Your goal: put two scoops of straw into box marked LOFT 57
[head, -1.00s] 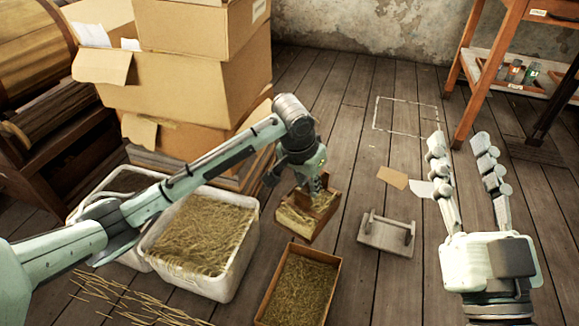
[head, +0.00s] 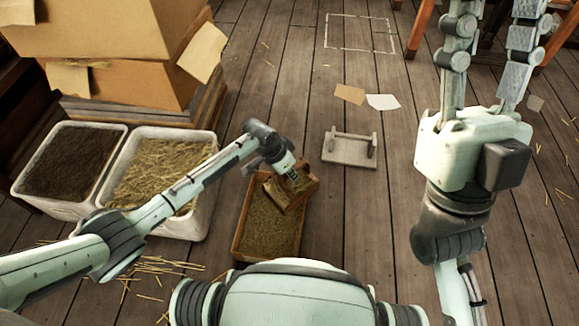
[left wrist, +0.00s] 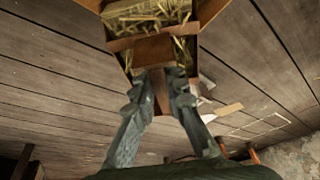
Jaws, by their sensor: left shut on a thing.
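My left gripper (head: 285,168) is shut on a wooden scoop (head: 301,190), a small open-topped wooden box with straw in it. The scoop is above the far end of a wooden box (head: 236,240) that stands on the floor with straw inside. In the left wrist view the scoop (left wrist: 150,48) shows at the top with straw in it, and the left gripper's fingers (left wrist: 160,85) close on its near part. I can read no LOFT 57 marking on the box. A white tub (head: 214,190) of straw stands left of the box. My right gripper (head: 494,15) is open and empty at upper right.
A second white tub (head: 18,200) holds dark material. Cardboard boxes (head: 110,60) are stacked behind the tubs. A pale wooden stand (head: 349,150) and paper pieces (head: 382,102) lie right of the box. Loose straw (head: 150,266) lies in front. Floor beyond the stand is mostly clear.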

